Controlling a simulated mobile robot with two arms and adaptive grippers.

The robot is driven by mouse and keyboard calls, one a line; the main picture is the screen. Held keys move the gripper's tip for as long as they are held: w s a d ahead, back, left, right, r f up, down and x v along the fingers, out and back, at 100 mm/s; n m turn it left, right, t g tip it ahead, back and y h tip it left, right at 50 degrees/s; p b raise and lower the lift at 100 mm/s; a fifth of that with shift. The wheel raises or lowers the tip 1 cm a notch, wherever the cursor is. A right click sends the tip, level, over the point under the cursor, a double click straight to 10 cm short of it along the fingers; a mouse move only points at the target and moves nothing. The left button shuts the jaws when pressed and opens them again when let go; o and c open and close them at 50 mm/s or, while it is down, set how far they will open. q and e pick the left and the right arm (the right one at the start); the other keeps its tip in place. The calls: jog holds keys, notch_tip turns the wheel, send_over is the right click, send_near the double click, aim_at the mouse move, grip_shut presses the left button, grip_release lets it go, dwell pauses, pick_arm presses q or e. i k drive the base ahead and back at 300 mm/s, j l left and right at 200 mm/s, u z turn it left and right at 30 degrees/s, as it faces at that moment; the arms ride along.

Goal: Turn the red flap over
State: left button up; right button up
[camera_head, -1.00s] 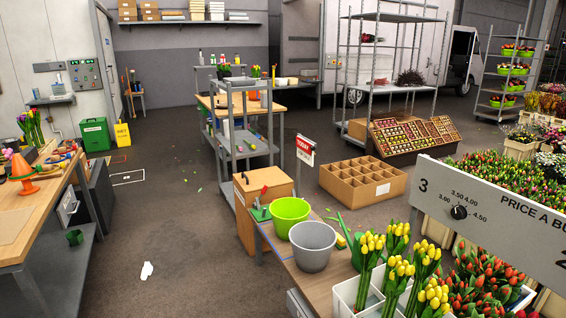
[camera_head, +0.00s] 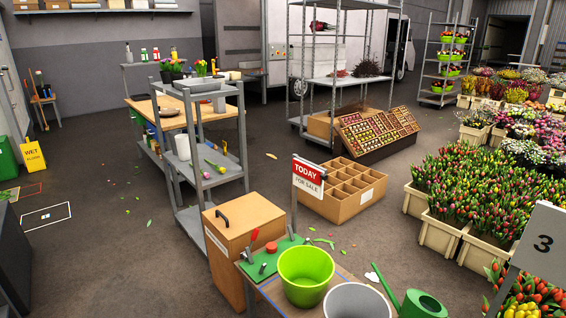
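A sign (camera_head: 308,177) stands on a thin post beside the far end of the front worktable. Its upper part is a red flap (camera_head: 309,170) with TODAY in white letters. Below it is a lighter strip with FOR SALE. The sign is upright and faces me. Neither of my grippers is in view.
A wooden box with a black handle (camera_head: 239,241), a green mat with tools (camera_head: 268,262), a lime bucket (camera_head: 304,283) and a grey bucket (camera_head: 356,303) stand near the sign. A divided cardboard box (camera_head: 345,207) lies on the floor behind it. Open floor lies to the left.

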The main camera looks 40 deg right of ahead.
aim_at(314, 176)
jog(key=i+z, duration=0.25)
jog(key=i, duration=0.2)
jog(key=i+j+z, duration=0.25)
jog(key=i, duration=0.15)
jog(key=i+j+z, duration=0.1)
jog(key=i+z, duration=0.15)
jog(key=i, duration=0.2)
